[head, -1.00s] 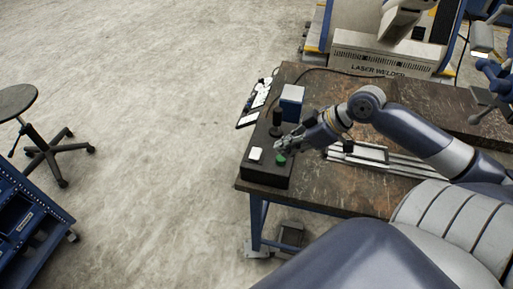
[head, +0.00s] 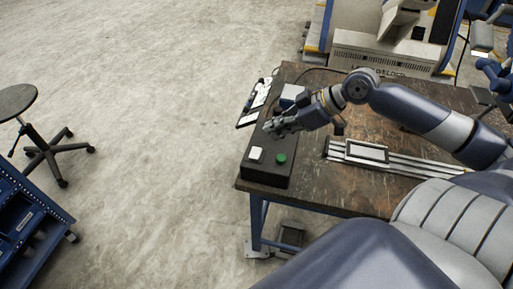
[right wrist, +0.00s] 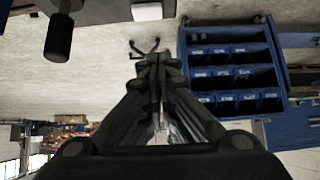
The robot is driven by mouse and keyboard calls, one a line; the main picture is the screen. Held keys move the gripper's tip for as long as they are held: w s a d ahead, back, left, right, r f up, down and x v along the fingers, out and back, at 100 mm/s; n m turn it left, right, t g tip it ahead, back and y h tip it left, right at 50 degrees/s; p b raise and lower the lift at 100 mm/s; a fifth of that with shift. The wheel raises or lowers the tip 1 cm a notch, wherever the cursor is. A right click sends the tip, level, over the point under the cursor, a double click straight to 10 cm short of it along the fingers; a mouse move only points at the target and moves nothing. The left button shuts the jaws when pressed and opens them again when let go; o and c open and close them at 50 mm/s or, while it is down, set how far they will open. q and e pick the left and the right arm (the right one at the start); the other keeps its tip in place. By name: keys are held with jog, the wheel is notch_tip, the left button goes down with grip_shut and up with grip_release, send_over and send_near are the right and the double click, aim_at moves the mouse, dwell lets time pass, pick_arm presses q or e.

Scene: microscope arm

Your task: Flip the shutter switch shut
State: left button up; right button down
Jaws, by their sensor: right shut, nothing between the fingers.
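A dark control box (head: 263,176) sits at the table's left corner. It carries a white switch (head: 256,154) and a green button (head: 281,159). I cannot tell which part is the shutter switch. My right gripper (head: 270,127) is shut and empty over the far part of the box, apart from the white switch, and hides the box's black upright knob in the head view. A black knob (right wrist: 59,37) shows at upper left in the right wrist view, to the left of the shut fingertips (right wrist: 157,60). A white patch, likely the switch (right wrist: 147,11), shows at the top. My left gripper is out of view.
A blue-and-white box (head: 290,94) stands behind my right gripper. A metal rail with a frame (head: 368,152) lies to the right on the worn table (head: 310,187). A laser welder (head: 382,62) stands behind.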

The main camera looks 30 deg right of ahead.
aim_at(256, 157)
jog(key=x, duration=0.8)
notch_tip(256, 157, down, 3)
jog(key=shift+d+r+p, duration=0.1)
jog(key=shift+p, duration=0.3)
jog(key=shift+f, duration=0.65)
